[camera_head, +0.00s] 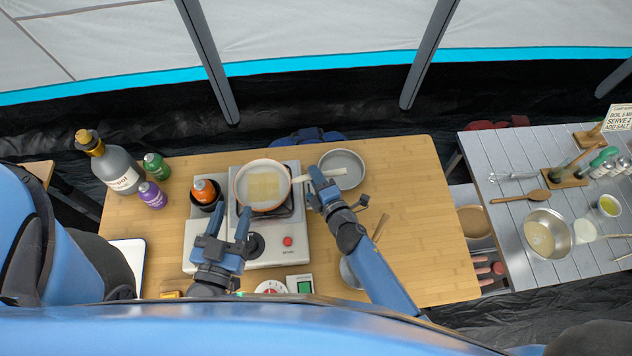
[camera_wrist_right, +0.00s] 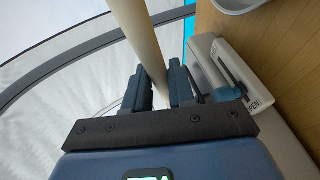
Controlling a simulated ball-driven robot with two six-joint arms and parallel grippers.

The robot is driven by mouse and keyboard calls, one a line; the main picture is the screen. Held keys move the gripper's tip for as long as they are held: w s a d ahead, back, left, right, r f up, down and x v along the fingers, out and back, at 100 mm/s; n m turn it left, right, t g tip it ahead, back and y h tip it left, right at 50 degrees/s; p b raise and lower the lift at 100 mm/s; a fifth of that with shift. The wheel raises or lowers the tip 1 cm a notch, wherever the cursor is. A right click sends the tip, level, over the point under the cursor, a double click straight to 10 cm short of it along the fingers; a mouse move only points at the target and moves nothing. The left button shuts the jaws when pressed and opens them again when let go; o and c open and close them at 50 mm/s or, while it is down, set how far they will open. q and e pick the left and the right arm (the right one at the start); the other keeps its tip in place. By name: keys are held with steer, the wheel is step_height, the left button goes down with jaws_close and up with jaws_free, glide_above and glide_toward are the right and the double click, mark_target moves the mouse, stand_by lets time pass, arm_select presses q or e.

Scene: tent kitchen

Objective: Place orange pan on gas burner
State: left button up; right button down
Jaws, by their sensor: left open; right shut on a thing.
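The orange-rimmed pan (camera_head: 248,199) is over the gas burner (camera_head: 287,208) of the grey stove in the head view. A yellowish block lies in the pan. Whether the pan rests on the grate or hangs just above it, I cannot tell. My right gripper (camera_head: 318,184) is shut on the pan's cream handle (camera_head: 337,172), at the pan's right side. In the right wrist view the handle (camera_wrist_right: 140,35) runs up from between the fingers (camera_wrist_right: 162,85). My left gripper (camera_head: 228,222) is open and empty, in front of the pan, over the stove's front left part.
An orange-topped canister (camera_head: 205,192) sits at the stove's left. A grey bowl (camera_head: 342,159) stands behind my right gripper. Bottles (camera_head: 121,172) stand at the table's left. The wooden table's right part (camera_head: 415,215) is clear. A grey side table (camera_head: 500,215) holds utensils and bowls.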

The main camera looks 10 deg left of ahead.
steer(key=shift+f, duration=0.45)
steer(key=shift+f+b, duration=0.15)
steer(key=shift+b, duration=0.15)
steer(key=c, duration=0.9)
jaws_free()
steer(key=shift+c, duration=0.2)
steer(key=v, duration=1.2)
